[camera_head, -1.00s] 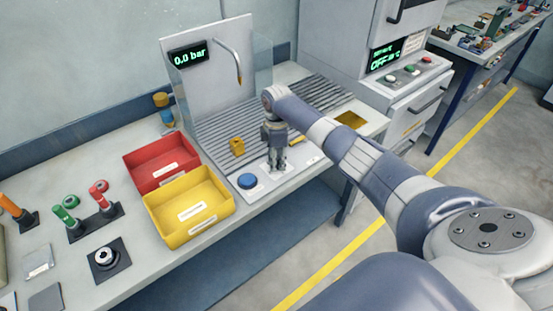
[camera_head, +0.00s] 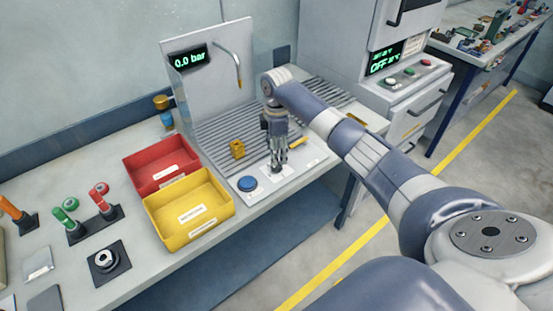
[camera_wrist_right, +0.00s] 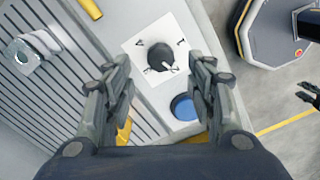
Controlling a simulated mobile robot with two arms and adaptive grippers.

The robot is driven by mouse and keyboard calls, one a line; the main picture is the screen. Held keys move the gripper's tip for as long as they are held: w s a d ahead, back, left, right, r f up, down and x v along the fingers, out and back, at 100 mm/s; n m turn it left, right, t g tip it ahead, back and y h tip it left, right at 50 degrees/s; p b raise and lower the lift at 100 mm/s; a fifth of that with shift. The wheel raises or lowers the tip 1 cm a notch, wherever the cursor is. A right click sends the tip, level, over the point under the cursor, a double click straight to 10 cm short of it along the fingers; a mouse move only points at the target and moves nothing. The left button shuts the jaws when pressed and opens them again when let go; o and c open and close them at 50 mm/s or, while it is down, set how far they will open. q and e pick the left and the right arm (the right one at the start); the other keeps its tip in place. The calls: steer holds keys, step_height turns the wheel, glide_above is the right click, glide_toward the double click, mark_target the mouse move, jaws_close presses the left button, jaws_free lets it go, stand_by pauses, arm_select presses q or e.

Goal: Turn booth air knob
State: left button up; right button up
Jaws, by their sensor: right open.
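The booth air knob (camera_wrist_right: 160,57) is a dark round knob with a white pointer mark, on a white square plate (camera_wrist_right: 138,44) with printed marks. In the right wrist view it lies between and beyond the fingertips of my right gripper (camera_wrist_right: 160,75), which is open and empty. I cannot tell the exact height gap.
A blue button (camera_head: 247,184) sits left of the knob on the panel. A display (camera_head: 188,58) reads 0.0 bar. Yellow (camera_head: 190,209) and red (camera_head: 158,175) bins stand left.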

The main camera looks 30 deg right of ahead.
step_height(320, 180, up, 7)
stand_by(0.3)
steer(key=shift+f, duration=0.15)
stand_by(0.3)
